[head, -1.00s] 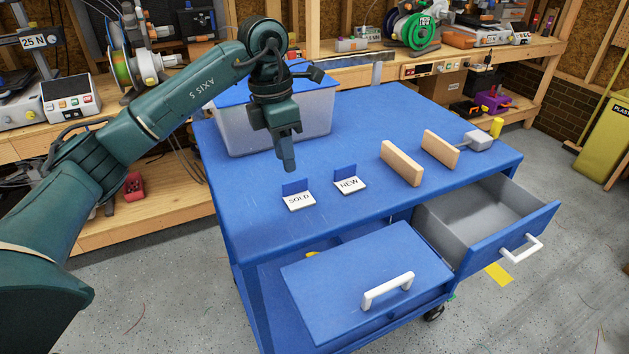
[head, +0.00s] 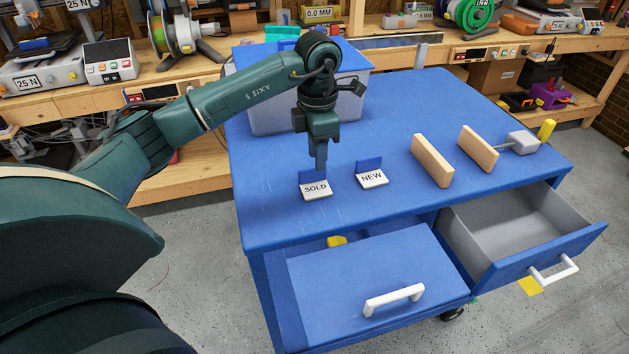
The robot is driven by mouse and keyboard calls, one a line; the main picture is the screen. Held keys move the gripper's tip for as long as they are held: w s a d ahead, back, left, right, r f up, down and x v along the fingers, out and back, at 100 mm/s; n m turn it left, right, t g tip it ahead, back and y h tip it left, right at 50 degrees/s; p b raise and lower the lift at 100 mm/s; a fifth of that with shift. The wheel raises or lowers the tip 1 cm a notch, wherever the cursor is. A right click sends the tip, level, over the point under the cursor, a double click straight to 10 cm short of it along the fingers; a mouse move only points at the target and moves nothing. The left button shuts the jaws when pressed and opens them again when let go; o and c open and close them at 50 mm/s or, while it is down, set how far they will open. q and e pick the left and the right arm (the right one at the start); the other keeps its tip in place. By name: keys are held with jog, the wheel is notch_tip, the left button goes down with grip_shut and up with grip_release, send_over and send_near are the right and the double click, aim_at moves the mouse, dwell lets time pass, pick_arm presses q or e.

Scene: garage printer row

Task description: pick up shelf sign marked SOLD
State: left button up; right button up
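The shelf sign marked SOLD (head: 316,189) stands on the blue cart top, left of a similar sign marked NEW (head: 371,179). Each has a white front plate with black letters and a blue upright back. My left gripper (head: 320,166) points straight down at the SOLD sign. Its fingertips overlap the top of the sign's blue back in the picture. I cannot tell whether they touch it. The fingers show edge-on as one dark strip, so their opening is hidden. My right gripper is out of view.
The blue cart (head: 300,225) has an open, empty grey drawer (head: 515,230) at right. A lidded clear bin (head: 270,112) stands behind my gripper. The cart top between bin and blocks is clear.

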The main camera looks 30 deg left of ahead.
aim_at(316, 183)
pick_arm(q)
jog(key=f, duration=0.2)
jog(key=f+p, duration=0.1)
jog(key=f, duration=0.1)
jog(key=shift+a+f, duration=0.2)
jog(key=shift+f, duration=0.2)
jog(key=shift+c, duration=0.5)
grip_shut()
